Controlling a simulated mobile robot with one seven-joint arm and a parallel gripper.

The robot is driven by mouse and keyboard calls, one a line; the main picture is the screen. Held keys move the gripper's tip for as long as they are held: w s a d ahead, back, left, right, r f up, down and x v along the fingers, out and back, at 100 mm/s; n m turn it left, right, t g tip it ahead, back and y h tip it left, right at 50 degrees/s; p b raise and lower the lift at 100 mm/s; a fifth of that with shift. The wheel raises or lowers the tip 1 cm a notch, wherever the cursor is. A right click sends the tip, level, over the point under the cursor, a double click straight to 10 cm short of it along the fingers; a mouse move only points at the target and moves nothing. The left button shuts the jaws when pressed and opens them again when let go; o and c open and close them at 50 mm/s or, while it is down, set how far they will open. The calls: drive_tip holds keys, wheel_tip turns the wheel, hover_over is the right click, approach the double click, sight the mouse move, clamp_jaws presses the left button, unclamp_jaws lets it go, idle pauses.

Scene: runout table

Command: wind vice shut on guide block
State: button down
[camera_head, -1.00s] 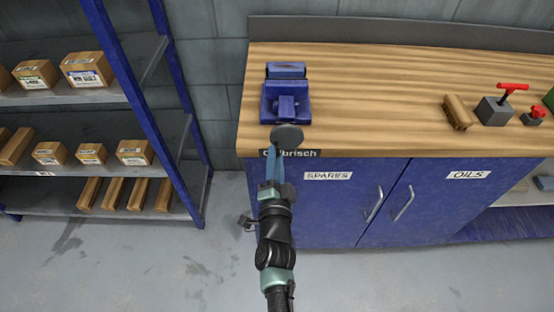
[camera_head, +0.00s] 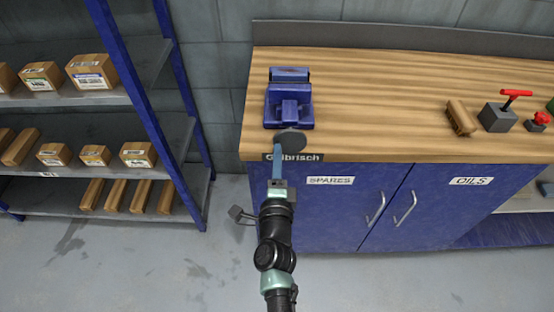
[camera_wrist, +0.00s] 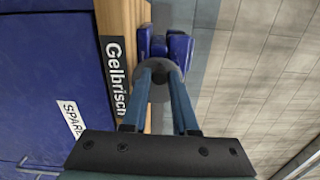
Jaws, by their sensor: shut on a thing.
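The blue vice (camera_head: 289,112) stands at the left front of the wooden bench. Its round grey handwheel (camera_head: 291,141) faces the front edge, and shows in the wrist view (camera_wrist: 157,91) between my fingers. My gripper (camera_head: 278,149) comes from the front and below; its blue fingers (camera_wrist: 158,72) meet at the handwheel and are shut on it, at its left side in the head view. The vice's jaws show only a narrow dark gap from above. I cannot make out a guide block in it. Part of the vice is hidden behind the wheel in the wrist view.
A wooden block (camera_head: 461,117), a grey block with a red T-handle (camera_head: 498,117) and a small red-knobbed part (camera_head: 537,122) stand right on the bench (camera_head: 380,100). A shelf rack with boxes (camera_head: 92,71) is left. Blue cabinet doors (camera_head: 330,215) sit below.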

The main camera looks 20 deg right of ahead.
drive_tip(key=shift+r+m, duration=0.25)
drive_tip(key=shift+m, duration=0.45)
drive_tip(key=m, duration=0.3)
drive_tip(key=shift+d+r+m, duration=0.25)
drive_tip(key=shift+r+m, duration=0.05)
drive_tip(key=shift+r, duration=0.1)
drive_tip(key=shift+r+m, duration=0.1)
drive_tip(key=shift+m, duration=0.4)
drive_tip(key=c, duration=0.8)
unclamp_jaws()
